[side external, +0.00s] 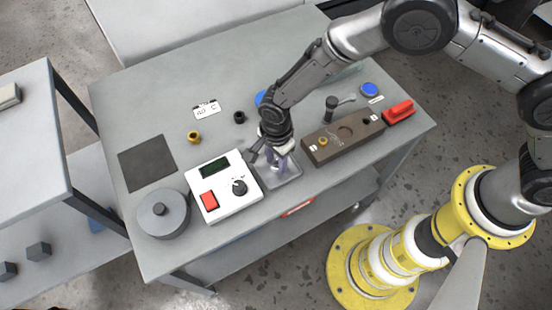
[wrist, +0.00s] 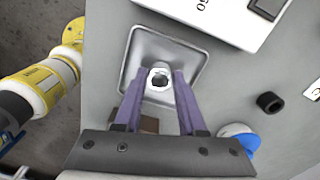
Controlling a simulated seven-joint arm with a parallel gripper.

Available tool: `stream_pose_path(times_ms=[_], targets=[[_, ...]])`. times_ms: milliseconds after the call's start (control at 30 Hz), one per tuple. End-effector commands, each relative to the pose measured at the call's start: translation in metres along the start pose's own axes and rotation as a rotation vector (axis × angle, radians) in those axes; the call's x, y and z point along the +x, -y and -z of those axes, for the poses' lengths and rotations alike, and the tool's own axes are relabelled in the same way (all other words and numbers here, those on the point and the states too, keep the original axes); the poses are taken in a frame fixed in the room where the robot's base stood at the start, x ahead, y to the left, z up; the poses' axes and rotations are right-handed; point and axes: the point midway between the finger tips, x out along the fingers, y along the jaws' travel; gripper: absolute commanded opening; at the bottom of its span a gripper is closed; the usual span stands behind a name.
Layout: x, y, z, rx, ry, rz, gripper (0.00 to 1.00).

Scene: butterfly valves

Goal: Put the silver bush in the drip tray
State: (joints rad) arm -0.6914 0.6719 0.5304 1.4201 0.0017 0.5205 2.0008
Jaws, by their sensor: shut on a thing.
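The silver bush (wrist: 160,72) is a small bright ring with a dark hole, held between the purple fingers of my gripper (wrist: 158,79) in the wrist view. The drip tray (wrist: 193,62) is a shallow grey square tray with a raised rim, directly behind the bush in that view. In the side view my gripper (side external: 280,162) points down over the drip tray (side external: 292,178); the bush is hidden there by the fingers. I cannot tell whether the bush touches the tray floor.
A white control box (side external: 222,187) with a red switch stands close left of the tray. A brown block (side external: 342,137) stands close right. A brass bush (side external: 194,137) and a black bush (side external: 239,117) stand farther back. A grey round disc (side external: 163,213) is at the front left.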

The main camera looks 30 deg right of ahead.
Motion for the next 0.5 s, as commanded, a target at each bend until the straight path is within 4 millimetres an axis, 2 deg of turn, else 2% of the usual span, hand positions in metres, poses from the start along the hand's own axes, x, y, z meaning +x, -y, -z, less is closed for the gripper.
stream_pose_path(times_ms=[333,367,500], targets=[[0.0029,0.0004,-0.0002,0.000,0.001,0.001,0.00],[0.0034,0.0003,-0.0001,0.000,0.000,0.001,0.42],[0.0029,0.0003,-0.0001,0.000,0.001,0.001,0.67]])
